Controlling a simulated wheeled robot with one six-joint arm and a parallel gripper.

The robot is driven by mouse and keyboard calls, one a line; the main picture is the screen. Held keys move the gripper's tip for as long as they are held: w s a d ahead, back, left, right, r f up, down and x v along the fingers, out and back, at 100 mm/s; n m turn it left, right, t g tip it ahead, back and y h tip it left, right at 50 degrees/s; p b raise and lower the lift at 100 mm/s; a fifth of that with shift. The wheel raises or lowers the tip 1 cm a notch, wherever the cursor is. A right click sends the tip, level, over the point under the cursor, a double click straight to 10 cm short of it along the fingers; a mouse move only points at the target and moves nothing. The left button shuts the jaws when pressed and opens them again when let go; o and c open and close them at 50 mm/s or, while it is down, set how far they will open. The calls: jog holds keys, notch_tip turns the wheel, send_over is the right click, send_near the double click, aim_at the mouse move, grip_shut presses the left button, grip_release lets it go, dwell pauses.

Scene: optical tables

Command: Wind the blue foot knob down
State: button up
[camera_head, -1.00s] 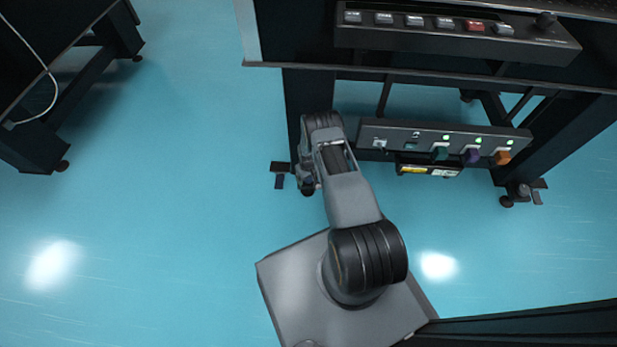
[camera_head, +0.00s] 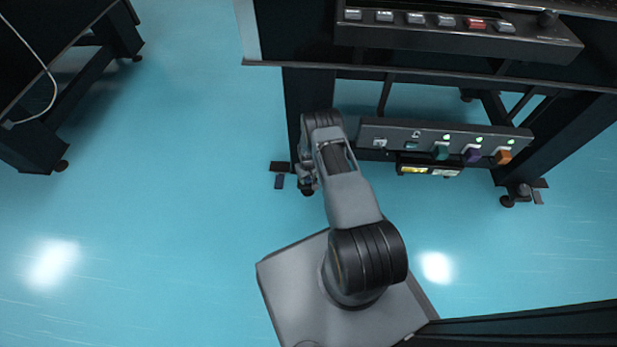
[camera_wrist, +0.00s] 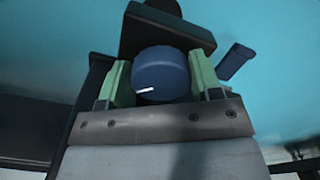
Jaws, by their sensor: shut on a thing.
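The blue foot knob (camera_wrist: 160,76) is a dark blue ribbed cylinder with a white mark near its lower left, seen in the wrist view. My gripper (camera_wrist: 160,84) has its green-padded fingers on either side of the knob and is shut on it. A dark foot block (camera_wrist: 170,28) stands just behind the knob. In the head view my gripper (camera_head: 306,184) is low at the base of the table's left leg; the knob itself is hidden there by my arm.
A panel with green, purple and orange knobs (camera_head: 445,142) hangs under the table, right of my arm. A button console (camera_head: 450,38) sits above it. Open blue floor (camera_head: 170,200) spreads to the left.

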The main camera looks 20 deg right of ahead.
jog(key=m+b, duration=0.2)
jog(key=m, duration=0.2)
jog(key=shift+a+f, duration=0.1)
jog(key=shift+w+m+b, duration=0.1)
jog(key=shift+m+b, duration=0.75)
jog(key=shift+m, duration=1.05)
jog(key=o, duration=0.9)
notch_tip(320, 180, up, 14)
jog(key=p, duration=0.5)
jog(key=shift+p, duration=0.4)
